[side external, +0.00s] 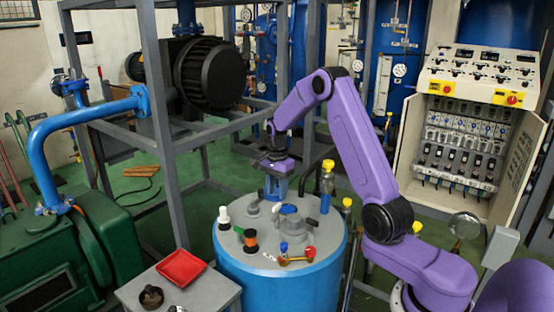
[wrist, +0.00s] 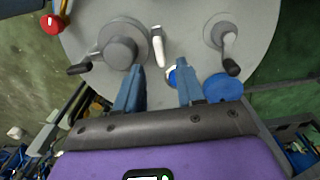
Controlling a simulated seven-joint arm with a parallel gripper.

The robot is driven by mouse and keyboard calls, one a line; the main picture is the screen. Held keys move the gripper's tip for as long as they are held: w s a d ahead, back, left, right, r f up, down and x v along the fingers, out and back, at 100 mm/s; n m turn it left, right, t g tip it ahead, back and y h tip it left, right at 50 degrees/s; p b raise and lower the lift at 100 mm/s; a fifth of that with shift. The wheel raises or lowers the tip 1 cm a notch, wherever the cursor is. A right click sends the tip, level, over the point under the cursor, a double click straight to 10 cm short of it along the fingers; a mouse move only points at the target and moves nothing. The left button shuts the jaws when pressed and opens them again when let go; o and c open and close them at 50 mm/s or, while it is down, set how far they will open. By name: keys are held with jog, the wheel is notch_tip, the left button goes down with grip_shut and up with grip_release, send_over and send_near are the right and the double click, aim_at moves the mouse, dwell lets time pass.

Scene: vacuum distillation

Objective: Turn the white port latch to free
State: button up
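The white port latch (wrist: 158,45) is a short white lever on the grey vessel lid (wrist: 185,25), seen in the wrist view just beyond my fingertips. Its long side points roughly along my fingers. My gripper (wrist: 161,66) is open, with its two blue fingers apart and nothing between them that I can see held. The latch lines up with the gap between the fingers; I cannot tell whether either finger touches it. In the side view my gripper (side external: 275,196) points down just above the lid (side external: 240,262) of the blue vessel; the latch is not clear there.
Beside the latch are a grey round fitting with a black handle (wrist: 122,43) and a second fitting with a black-tipped lever (wrist: 229,48). A blue cap (wrist: 222,87) is near my right finger. A red ball knob (side external: 310,252) and a white-topped fitting (side external: 223,215) stand on the lid.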

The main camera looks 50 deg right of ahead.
aim_at(275, 206)
notch_tip(275, 206, up, 12)
jog(key=shift+r, duration=0.15)
dwell(0.6)
jog(key=s+a+n, duration=0.5)
jog(key=a+n, duration=0.2)
jog(key=a, duration=0.3)
jog(key=s+a+n, duration=0.6)
jog(key=a+n, duration=0.2)
jog(key=a, duration=0.3)
jog(key=s+a+f+n, duration=0.1)
jog(key=s+n, duration=0.7)
jog(key=s, duration=0.3)
jog(key=s+a+f+n, duration=0.1)
jog(key=s+f+n, duration=0.1)
jog(key=s+n, duration=0.5)
jog(key=s, duration=0.5)
jog(key=shift+s+a+f+n, duration=0.15)
jog(key=shift+s+n, duration=0.05)
jog(key=shift+n, duration=0.2)
